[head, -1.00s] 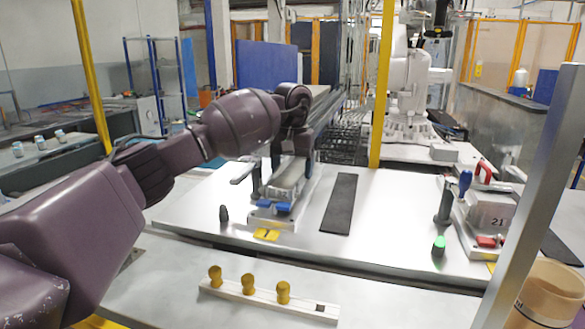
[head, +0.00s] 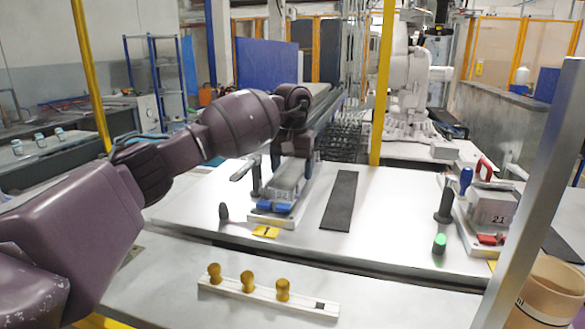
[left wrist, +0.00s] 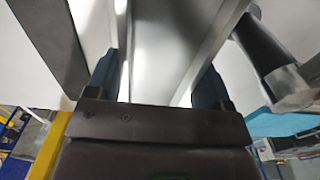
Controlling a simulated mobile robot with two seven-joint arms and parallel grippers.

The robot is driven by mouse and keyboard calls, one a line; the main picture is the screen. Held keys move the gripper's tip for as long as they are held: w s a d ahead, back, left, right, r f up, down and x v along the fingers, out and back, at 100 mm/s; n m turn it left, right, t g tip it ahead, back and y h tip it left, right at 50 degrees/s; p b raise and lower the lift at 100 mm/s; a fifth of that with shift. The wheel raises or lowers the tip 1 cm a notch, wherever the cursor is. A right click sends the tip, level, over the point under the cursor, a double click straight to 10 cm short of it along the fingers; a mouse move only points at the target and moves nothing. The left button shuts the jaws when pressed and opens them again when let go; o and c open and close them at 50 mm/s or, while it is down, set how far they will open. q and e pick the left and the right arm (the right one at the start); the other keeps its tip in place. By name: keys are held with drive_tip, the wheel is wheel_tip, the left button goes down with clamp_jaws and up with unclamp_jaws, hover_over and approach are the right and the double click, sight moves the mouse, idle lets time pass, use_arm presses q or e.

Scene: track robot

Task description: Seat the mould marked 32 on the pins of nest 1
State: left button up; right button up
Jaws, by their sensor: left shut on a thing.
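The grey metal mould marked 32 (head: 282,194) is at nest 1 (head: 257,218), just behind and above its blue blocks (head: 275,206). My left gripper (head: 292,158) is shut on the mould from above; its fingertips are partly hidden by the wrist. In the left wrist view, the fingers (left wrist: 155,80) stand on both sides of the bright metal mould (left wrist: 152,45). The pins are hidden, so I cannot tell whether the mould rests fully on them. A yellow tag (head: 265,231) marked 1 lies in front of the nest. My right gripper is not in view.
A dark upright clamp (head: 256,176) stands left of the nest, with a dark peg (head: 224,211) nearer me. A black strip (head: 340,200) lies to the right. Another nest with a mould marked 21 (head: 494,212) is far right. A rail with yellow knobs (head: 248,282) lies in front.

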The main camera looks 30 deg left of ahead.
use_arm(q)
drive_tip(key=shift+f, duration=0.15)
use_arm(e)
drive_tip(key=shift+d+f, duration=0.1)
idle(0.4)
use_arm(q)
drive_tip(key=o, duration=1.5)
drive_tip(key=shift+o, duration=0.2)
drive_tip(key=shift+f, duration=0.2)
wheel_tip(320, 180, up, 4)
drive_tip(key=shift+r, duration=0.2)
wheel_tip(320, 180, up, 7)
drive_tip(key=shift+f, duration=0.15)
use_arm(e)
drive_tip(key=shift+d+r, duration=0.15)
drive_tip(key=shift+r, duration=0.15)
use_arm(q)
drive_tip(key=shift+s, duration=0.1)
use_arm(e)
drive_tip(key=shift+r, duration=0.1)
